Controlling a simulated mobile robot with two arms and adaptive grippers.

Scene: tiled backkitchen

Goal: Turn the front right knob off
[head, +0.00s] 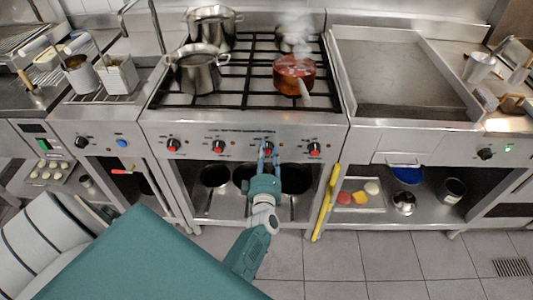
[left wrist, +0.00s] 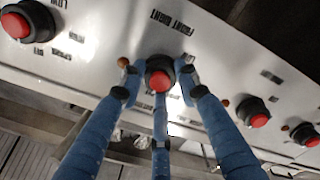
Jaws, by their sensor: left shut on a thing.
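The front right knob is black with a red cap (left wrist: 159,76); the wall beside it in the left wrist view reads "FRONT RIGHT", seen upside down. It is the third knob from the left on the stove's front panel in the head view. My left gripper (head: 268,152) reaches up to it from below. In the left wrist view its blue fingers (left wrist: 160,85) are closed around the knob, with fingertips on both sides and one finger below. The knob's pointer mark is hidden. My right gripper is not in view.
Other red-capped knobs sit close by on the same panel (head: 314,149), (head: 218,146). A steaming copper pan (head: 294,76) and steel pots (head: 197,68) stand on the burners. A yellow bar (head: 325,203) leans below the panel's right end.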

